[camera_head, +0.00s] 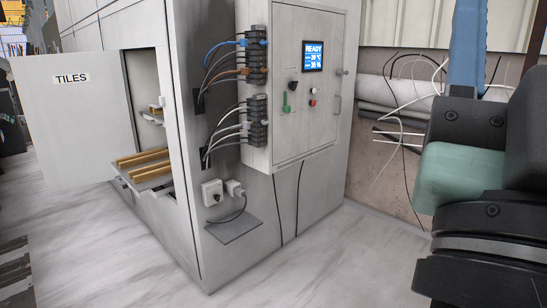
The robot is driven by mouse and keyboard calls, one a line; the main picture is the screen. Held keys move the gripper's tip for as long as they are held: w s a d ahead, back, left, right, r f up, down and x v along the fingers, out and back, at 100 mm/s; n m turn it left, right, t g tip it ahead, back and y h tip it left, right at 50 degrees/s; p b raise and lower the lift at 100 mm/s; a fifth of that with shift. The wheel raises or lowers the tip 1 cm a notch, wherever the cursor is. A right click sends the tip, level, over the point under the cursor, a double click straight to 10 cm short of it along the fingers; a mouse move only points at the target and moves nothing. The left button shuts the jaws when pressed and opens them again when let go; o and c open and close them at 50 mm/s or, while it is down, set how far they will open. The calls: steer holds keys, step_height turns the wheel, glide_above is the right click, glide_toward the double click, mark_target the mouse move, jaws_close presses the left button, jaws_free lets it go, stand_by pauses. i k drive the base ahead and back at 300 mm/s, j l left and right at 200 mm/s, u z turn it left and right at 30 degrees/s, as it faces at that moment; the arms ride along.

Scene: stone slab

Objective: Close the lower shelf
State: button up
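The lower shelf (157,183) is a grey tray inside the open left side of a large grey cabinet (222,170). It sticks out past the opening toward the left, with yellow-brown bars (143,159) lying across it. An upper shelf (153,117) shows above it inside the opening, mostly hidden by the cabinet wall. The cabinet door (75,125), labelled TILES, is swung wide open to the left. Dark and teal parts of my arm fill the right edge. My gripper's fingers are not in view, and nothing of mine touches the shelf.
A control box (308,90) with a lit screen is on the cabinet's right face, with cables (222,65) on its left side. A plug and small plate (234,231) sit low on the cabinet. Pipes and loose wires line the back wall. The pale floor (110,255) in front is clear.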

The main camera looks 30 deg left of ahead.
mark_target(142, 172)
steer(key=i+j+u, duration=0.1)
steer(key=j+u, duration=0.25)
steer(key=i+j+u, duration=0.15)
steer(key=j+u, duration=0.2)
steer(key=j, duration=0.2)
steer(key=i+j+u, duration=0.2)
steer(key=j+u, duration=0.15)
steer(key=i+j+u, duration=0.45)
steer(key=i+j, duration=0.85)
steer(key=j, duration=0.15)
